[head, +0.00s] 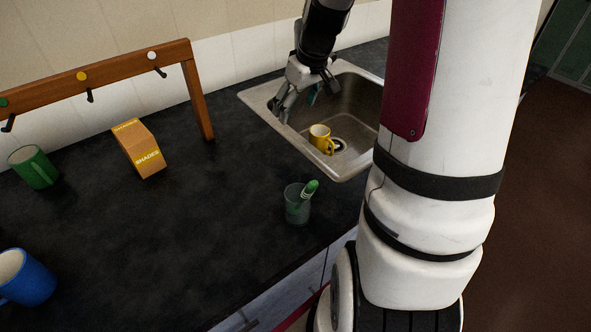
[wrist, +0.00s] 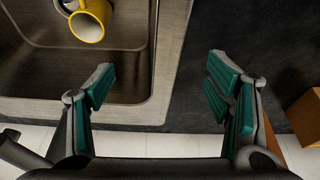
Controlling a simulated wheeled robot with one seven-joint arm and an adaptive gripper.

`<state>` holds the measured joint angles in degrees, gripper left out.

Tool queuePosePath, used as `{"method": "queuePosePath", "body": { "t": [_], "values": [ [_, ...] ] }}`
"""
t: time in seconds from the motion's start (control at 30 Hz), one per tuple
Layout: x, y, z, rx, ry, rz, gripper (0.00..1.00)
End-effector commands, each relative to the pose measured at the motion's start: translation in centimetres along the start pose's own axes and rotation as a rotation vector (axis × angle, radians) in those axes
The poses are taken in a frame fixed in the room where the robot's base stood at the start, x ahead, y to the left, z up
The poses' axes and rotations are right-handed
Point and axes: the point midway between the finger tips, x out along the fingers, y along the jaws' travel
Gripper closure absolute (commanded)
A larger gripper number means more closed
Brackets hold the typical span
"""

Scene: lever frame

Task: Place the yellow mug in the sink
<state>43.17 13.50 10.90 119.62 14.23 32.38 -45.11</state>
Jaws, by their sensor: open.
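The yellow mug (head: 321,139) is inside the steel sink (head: 259,101), near the drain. In the wrist view the mug (wrist: 88,24) lies at the upper left, within the sink basin (wrist: 130,89), with its mouth turned towards the camera. It looks tilted or on its side in that view. My gripper (head: 300,117) is over the sink's left part in the head view, apart from the mug. In the wrist view my gripper (wrist: 158,85) has its fingers spread wide with nothing between them.
A wooden rack (head: 126,67) with hooks stands at the back. On the dark counter are a green mug (head: 38,169), a blue mug (head: 28,281), an orange-brown box (head: 141,150) and a glass (head: 297,208) holding a green item. The middle of the counter is clear.

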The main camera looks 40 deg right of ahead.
Motion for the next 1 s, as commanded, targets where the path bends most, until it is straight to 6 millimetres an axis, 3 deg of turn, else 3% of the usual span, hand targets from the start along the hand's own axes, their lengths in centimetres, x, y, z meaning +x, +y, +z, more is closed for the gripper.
{"method": "queuePosePath", "body": {
  "t": [0.03, 0.2, 0.37, 0.5, 0.7, 0.8, 1.0],
  "values": [
    [-2.1, -2.7, 0.0, -0.019, -0.004, 0.003, 0.28],
    [-7.5, -10.0, 2.3, -0.030, -0.034, 0.005, 0.28],
    [-11.7, -15.6, 6.3, -0.028, -0.051, 0.009, 0.28],
    [-14.6, -19.2, 10.7, -0.018, -0.058, 0.009, 0.28],
    [-16.8, -22.0, 16.8, 0.006, -0.064, 0.003, 0.28],
    [-17.2, -22.5, 18.8, 0.017, -0.066, -0.001, 0.28],
    [-17.3, -22.7, 20.2, 0.027, -0.069, -0.003, 0.28]
  ]
}}
